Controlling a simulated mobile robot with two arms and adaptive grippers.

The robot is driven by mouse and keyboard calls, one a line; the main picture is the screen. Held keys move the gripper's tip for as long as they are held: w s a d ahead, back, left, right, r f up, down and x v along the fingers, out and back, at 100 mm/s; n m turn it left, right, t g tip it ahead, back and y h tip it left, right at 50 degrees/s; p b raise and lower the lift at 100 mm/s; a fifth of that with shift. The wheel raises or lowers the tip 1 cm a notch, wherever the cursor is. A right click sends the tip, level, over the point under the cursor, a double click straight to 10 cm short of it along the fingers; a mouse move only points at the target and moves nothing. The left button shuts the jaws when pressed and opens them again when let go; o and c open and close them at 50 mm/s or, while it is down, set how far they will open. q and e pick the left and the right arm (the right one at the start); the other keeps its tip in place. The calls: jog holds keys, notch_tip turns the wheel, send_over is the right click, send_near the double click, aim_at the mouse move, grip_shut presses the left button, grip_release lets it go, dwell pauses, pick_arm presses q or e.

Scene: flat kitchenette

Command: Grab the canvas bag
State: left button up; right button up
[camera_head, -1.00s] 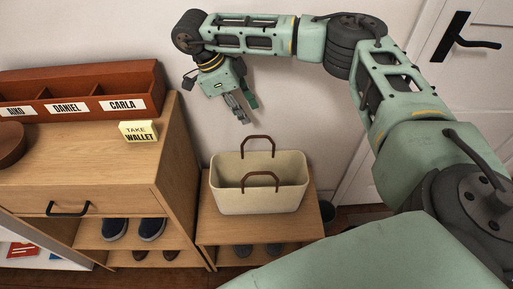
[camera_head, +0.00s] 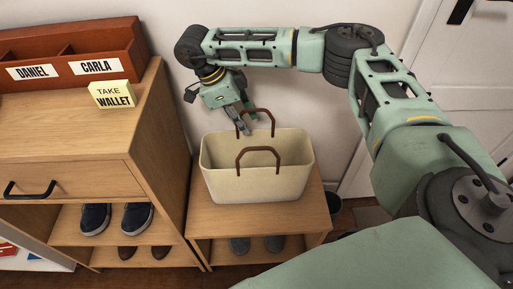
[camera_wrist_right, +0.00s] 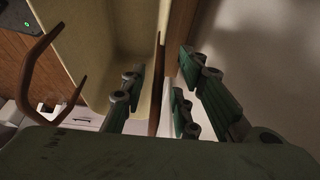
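The cream canvas bag (camera_head: 258,178) stands upright on a low wooden bench, with two brown handles raised. My right gripper (camera_head: 244,128) reaches down at the bag's back handle (camera_head: 270,122), above its back rim. In the right wrist view, the fingers of this gripper (camera_wrist_right: 160,88) are apart. One finger is on the bag's inner side and the others are on the wall side. The brown back handle (camera_wrist_right: 156,88) shows between them; I cannot tell whether they touch it. The bag's inside (camera_wrist_right: 112,40) and front handle (camera_wrist_right: 38,65) also show there. My left gripper is not in view.
A wooden cabinet (camera_head: 148,120) stands close left of the bench (camera_head: 215,222), bearing a name-labelled red organizer (camera_head: 120,48) and a yellow "TAKE WALLET" sign (camera_head: 112,94). Shoes sit on shelves below. The wall is close behind the bag; a white door (camera_head: 470,80) is at right.

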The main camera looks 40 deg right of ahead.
aim_at(252, 132)
pick_arm(q)
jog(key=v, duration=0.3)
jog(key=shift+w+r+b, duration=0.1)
jog(key=shift+b, duration=0.25)
pick_arm(e)
jog(key=x, duration=0.5)
jog(key=shift+s+d+f, duration=0.15)
jog(key=shift+s+d, duration=0.05)
jog(key=shift+s, duration=0.15)
grip_shut()
